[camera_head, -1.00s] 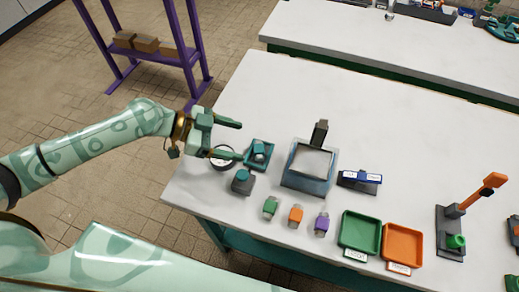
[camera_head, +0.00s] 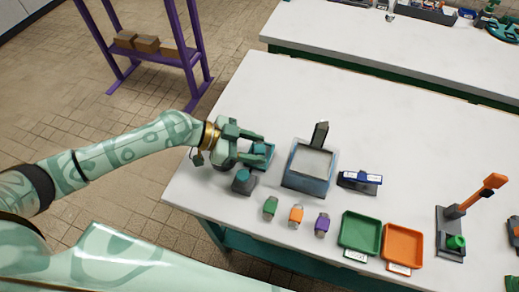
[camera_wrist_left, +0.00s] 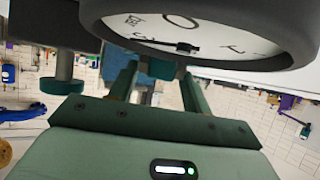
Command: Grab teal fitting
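The teal fitting (camera_wrist_left: 155,68) shows in the left wrist view as a small teal piece between my fingertips, partly hidden by the gauge. The fingers are apart, one on each side of the fitting; no firm contact is visible. My right gripper is not in view.
A round gauge (camera_wrist_left: 190,35) sits close by my left fingers. A grey block with a teal top (camera_head: 241,182) stands in front. A blue-framed scale (camera_head: 309,165) is to the right. Green, orange and purple small parts, a green tray (camera_head: 343,247) and an orange tray (camera_head: 386,259) lie along the front.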

